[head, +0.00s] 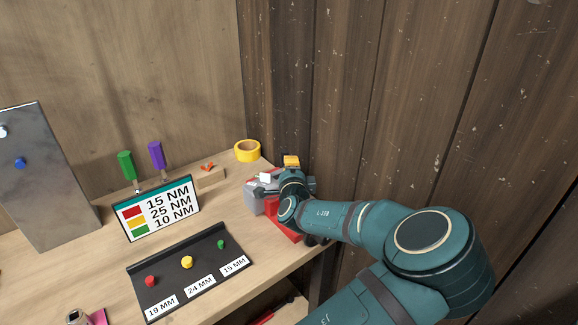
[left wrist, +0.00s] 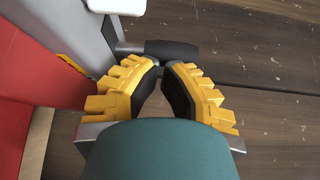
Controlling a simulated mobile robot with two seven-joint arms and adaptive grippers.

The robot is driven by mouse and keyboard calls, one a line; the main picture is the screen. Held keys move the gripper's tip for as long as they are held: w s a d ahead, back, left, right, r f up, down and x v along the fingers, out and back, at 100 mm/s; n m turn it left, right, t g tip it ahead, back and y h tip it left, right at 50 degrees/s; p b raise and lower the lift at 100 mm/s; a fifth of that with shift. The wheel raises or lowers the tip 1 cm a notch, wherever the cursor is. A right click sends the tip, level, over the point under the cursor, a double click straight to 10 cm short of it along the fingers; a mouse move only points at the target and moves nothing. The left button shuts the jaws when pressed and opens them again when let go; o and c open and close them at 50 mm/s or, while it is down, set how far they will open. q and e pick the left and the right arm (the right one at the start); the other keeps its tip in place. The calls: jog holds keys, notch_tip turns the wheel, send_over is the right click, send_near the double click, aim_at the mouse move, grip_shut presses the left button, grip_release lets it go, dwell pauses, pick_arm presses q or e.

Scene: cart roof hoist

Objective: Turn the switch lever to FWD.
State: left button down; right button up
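A grey and red machine (head: 254,197) stands at the right end of the bench, by the dark plank wall. It also shows large at the left of the left wrist view (left wrist: 93,35). A short black lever-like bar (left wrist: 172,50) sticks out from its grey side to the right; I cannot read any FWD mark. My left gripper (left wrist: 163,66) has yellow-backed fingers with a narrow gap between the dark pads. Its tips are just short of the black bar, which lies across them; contact is unclear. My right gripper is not in view.
A label sign (head: 160,209), a black socket holder (head: 205,262), two screwdrivers with green (head: 126,165) and purple (head: 157,155) handles, and yellow tape (head: 247,150) are on the bench. A metal panel (head: 42,175) stands left. The plank wall (head: 400,110) is close behind the machine.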

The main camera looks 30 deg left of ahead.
pick_arm(q)
jog(key=shift+w, duration=0.1)
jog(key=shift+w+d+r+m+g+h+p, duration=0.1)
jog(key=shift+w+d+m+g+h+p, duration=0.2)
jog(key=shift+p, duration=0.4)
jog(key=shift+w+r+m+g+p, duration=0.1)
jog(key=shift+w+m+p, duration=0.25)
jog(key=shift+p, duration=0.3)
jog(key=shift+w+d+f+m+g+p, duration=0.15)
jog(key=shift+w+m+g+p, duration=0.2)
jog(key=shift+p, duration=0.2)
jog(key=shift+w+d+r+m+g+p, duration=0.15)
jog(key=shift+m+g+p, duration=0.1)
jog(key=shift+m+p, duration=0.25)
jog(key=shift+w+d+f+m+g+p, duration=0.2)
jog(key=shift+w+f+m+g+p, duration=0.35)
jog(key=shift+p, duration=0.3)
